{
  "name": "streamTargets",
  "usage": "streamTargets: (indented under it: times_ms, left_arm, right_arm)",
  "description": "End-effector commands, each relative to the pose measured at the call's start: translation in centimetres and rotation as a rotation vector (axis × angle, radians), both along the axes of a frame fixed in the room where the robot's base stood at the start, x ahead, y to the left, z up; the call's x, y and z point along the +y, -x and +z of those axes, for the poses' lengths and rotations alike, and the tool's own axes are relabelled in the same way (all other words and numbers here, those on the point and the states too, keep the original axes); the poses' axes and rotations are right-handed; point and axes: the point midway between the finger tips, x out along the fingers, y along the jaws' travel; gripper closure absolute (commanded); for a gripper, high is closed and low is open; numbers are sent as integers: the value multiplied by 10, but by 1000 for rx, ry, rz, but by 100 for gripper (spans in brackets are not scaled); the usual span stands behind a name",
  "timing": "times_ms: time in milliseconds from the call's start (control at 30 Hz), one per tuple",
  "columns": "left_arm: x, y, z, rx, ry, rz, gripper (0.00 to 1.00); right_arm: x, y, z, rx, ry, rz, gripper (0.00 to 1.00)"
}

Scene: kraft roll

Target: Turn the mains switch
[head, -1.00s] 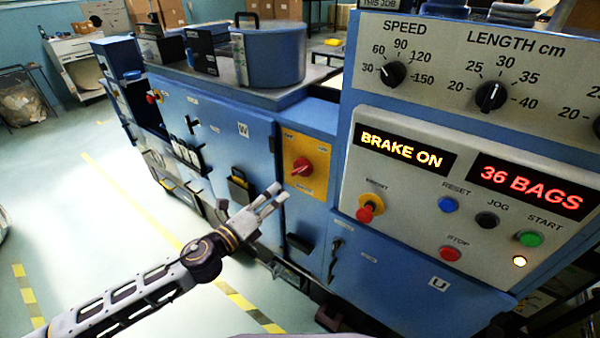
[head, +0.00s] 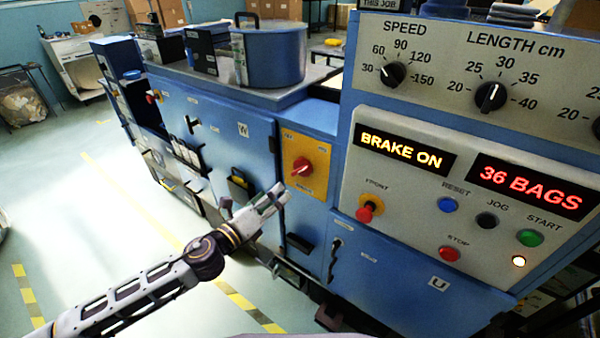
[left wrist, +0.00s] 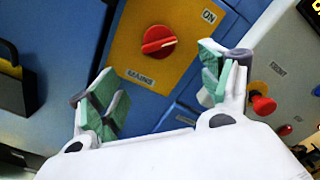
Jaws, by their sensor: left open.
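The mains switch is a red rotary knob (head: 302,167) on a yellow plate (head: 318,184) on the blue cabinet front. In the left wrist view the knob (left wrist: 158,40) lies ahead of and between my fingers, on the plate (left wrist: 135,58) marked "ON" at one corner and "MAINS" below. The knob's bar lies roughly level in that view, tilted slightly. My left gripper (head: 278,193) is open and empty, just below and left of the knob in the head view and apart from it. Both fingers also show in the left wrist view (left wrist: 160,88). My right gripper is not in view.
Right of the switch is a control panel (head: 420,190) with a red knob on a yellow base (head: 368,208), buttons and lit displays reading "BRAKE ON" and "36 BAGS". A black pocket (head: 240,186) juts from the cabinet door on the left.

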Motion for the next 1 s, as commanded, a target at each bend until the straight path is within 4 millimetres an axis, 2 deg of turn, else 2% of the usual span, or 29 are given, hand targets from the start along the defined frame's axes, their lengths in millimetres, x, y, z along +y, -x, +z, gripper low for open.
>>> streamTargets:
  times_ms: [300, 633, 867, 1000]
  left_arm:
    - [-14, -18, 2, 0, 1, -1, 21]
    - [-31, -42, 1, 0, 0, 0, 21]
    - [-44, -61, 2, 0, 1, -1, 21]
    - [-53, -72, 1, 0, 1, -1, 21]
  right_arm:
    - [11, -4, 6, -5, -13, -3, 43]
    - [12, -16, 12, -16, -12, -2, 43]
    - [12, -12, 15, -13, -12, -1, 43]
    - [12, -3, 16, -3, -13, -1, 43]
